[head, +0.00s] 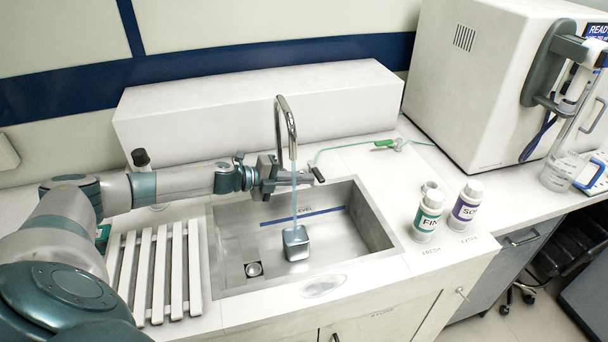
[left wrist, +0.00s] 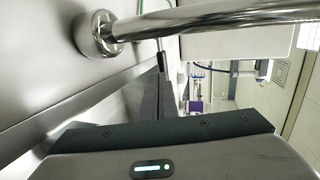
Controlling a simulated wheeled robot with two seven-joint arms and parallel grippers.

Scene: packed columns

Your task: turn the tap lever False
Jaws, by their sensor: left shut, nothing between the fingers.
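The tap's lever (head: 318,174) appears as a short dark-tipped handle right of the tap. My left gripper (head: 298,178) reaches in from the left, shut and empty, close to the lever; whether they touch is unclear. In the left wrist view, the tap's pipe (left wrist: 210,17) crosses the top, and the dark-tipped lever (left wrist: 161,60) shows just beyond the fingers (left wrist: 163,88). My right gripper is out of view.
A slatted rack (head: 146,270) lies left of the sink. Two labelled bottles, one green (head: 427,217) and one purple (head: 466,207), stand right of it. A green-clipped hose (head: 383,144) lies behind. A large white machine (head: 470,85) stands at the back right.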

